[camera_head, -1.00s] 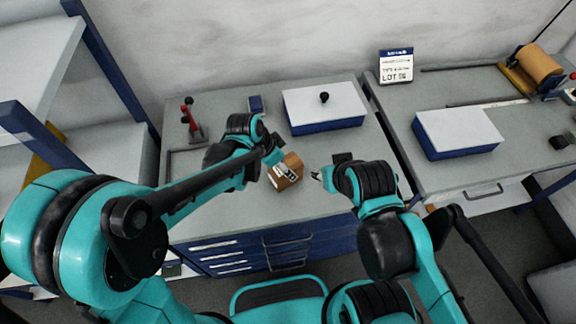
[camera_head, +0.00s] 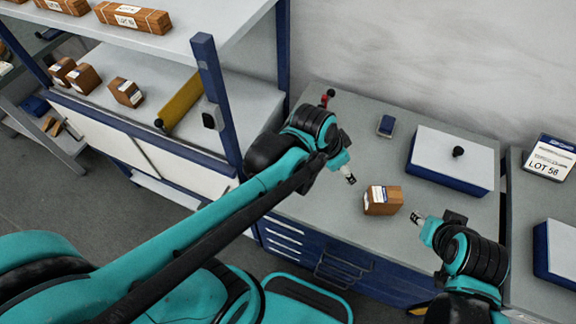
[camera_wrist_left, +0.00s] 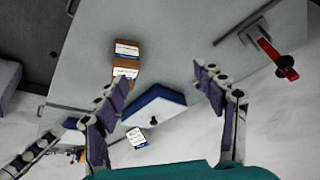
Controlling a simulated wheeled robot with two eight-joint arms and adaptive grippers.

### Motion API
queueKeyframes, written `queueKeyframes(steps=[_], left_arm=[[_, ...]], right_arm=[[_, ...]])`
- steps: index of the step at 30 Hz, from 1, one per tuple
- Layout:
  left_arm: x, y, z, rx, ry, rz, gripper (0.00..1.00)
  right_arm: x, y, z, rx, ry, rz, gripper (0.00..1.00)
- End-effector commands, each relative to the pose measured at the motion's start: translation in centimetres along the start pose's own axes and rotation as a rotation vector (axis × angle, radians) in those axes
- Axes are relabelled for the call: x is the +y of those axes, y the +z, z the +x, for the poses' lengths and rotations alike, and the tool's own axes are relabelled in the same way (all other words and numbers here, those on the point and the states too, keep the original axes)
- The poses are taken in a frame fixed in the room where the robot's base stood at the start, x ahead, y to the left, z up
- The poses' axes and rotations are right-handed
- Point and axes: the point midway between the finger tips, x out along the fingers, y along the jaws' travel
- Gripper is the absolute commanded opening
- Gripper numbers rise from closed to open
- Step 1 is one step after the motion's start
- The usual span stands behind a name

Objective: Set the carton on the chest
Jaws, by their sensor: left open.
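The carton (camera_head: 386,207) is a small brown box with a white and blue label. It rests on the grey top of the blue drawer chest (camera_head: 330,130), near its front edge. It also shows in the left wrist view (camera_wrist_left: 124,73), beyond the fingers and nearer the left one. My left gripper (camera_head: 349,176) is open and empty, just left of the carton and apart from it. Its spread fingers show in the left wrist view (camera_wrist_left: 157,85). My right gripper (camera_head: 417,218) is just right of the carton, apart from it; its finger opening is too small to tell.
A white-lidded blue box (camera_head: 450,158) with a black knob stands at the chest's back right. A lot sign (camera_head: 549,158) stands right.

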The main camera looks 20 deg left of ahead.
Motion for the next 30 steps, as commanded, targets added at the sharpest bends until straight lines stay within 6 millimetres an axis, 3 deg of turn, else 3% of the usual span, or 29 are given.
queueKeyframes(steps=[3,10,15,23,26,30], left_arm=[[-2.5,4.2,-3.1,0.041,-0.112,-0.212,0.7],[-5.0,9.9,-6.0,0.124,-0.258,-0.498,0.7],[-5.5,11.3,-6.6,0.151,-0.294,-0.57,0.7],[-5.5,11.3,-6.6,0.153,-0.295,-0.575,0.7],[-5.5,11.6,-6.0,0.153,-0.295,-0.574,0.7],[-5.3,12.7,-3.7,0.152,-0.294,-0.573,0.7]], right_arm=[[0.0,0.0,0.0,0.0,0.0,0.0,0.4],[0.0,0.0,0.0,0.0,0.0,0.0,0.4],[0.0,0.0,0.0,0.0,0.0,0.0,0.4],[0.0,0.0,0.0,0.0,0.0,0.0,0.4],[0.0,0.4,0.6,0.0,0.0,0.0,0.4],[0.0,1.9,2.6,0.0,0.0,0.0,0.4]])
